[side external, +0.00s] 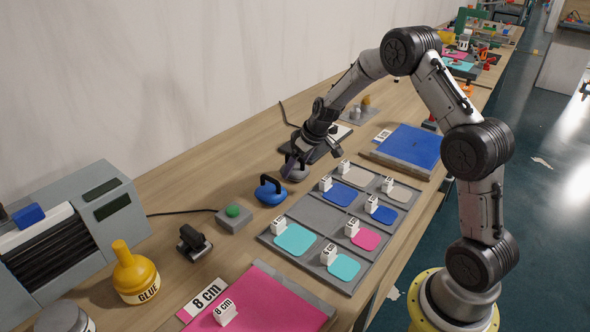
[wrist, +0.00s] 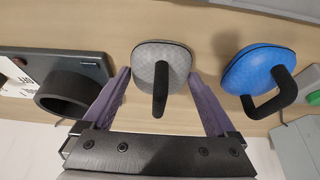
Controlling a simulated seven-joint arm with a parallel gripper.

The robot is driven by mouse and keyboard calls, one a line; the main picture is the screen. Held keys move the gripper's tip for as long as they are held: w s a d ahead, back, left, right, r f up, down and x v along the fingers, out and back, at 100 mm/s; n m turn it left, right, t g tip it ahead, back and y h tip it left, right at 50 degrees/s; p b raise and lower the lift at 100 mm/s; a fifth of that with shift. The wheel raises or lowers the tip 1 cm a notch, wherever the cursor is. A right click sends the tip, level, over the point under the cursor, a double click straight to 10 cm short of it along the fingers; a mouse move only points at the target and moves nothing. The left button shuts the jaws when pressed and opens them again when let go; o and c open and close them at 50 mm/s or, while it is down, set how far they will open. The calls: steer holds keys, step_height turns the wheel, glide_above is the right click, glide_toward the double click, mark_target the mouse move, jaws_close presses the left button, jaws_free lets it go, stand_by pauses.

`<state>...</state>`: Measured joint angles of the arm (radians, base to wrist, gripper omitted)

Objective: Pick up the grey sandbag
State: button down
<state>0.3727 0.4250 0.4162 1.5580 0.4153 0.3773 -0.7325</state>
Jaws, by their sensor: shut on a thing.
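The grey sandbag (wrist: 158,54), a rounded grey body with a black handle, is at the upper middle of the wrist view. In the side view the grey sandbag (side external: 297,173) is partly hidden under my gripper (side external: 295,163). The purple fingers of my gripper (wrist: 159,77) are on either side of the sandbag's body, shut on it. It appears at table level; I cannot tell whether it touches the wood. A blue sandbag (side external: 270,192) with a black handle stands just to its left in the side view, and to its right in the wrist view (wrist: 258,68).
A grey board (side external: 318,213) with coloured patches and white number blocks lies in front. A grey box with a green button (side external: 233,212) is left of the blue sandbag. A dark device with a round holder (wrist: 62,95) stands close to my gripper.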

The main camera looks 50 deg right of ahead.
steer(key=shift+w+r, duration=0.1)
steer(key=shift+r, duration=0.1)
steer(key=shift+r, duration=0.55)
step_height(320, 180, up, 2)
steer(key=shift+r, duration=0.25)
steer(key=s+a+r, duration=0.2)
steer(key=s+r, duration=0.3)
steer(key=s, duration=0.2)
steer(key=s+a+r, duration=0.3)
steer(key=s+r, duration=0.1)
steer(key=s, duration=0.2)
steer(key=w+a+f+m+h, duration=0.1)
steer(key=w+a+f+m, duration=0.1)
steer(key=w+a, duration=0.5)
steer(key=a+m, duration=0.1)
steer(key=a, duration=0.3)
steer(key=shift+w+a+f, duration=0.15)
steer(key=shift+a, duration=0.05)
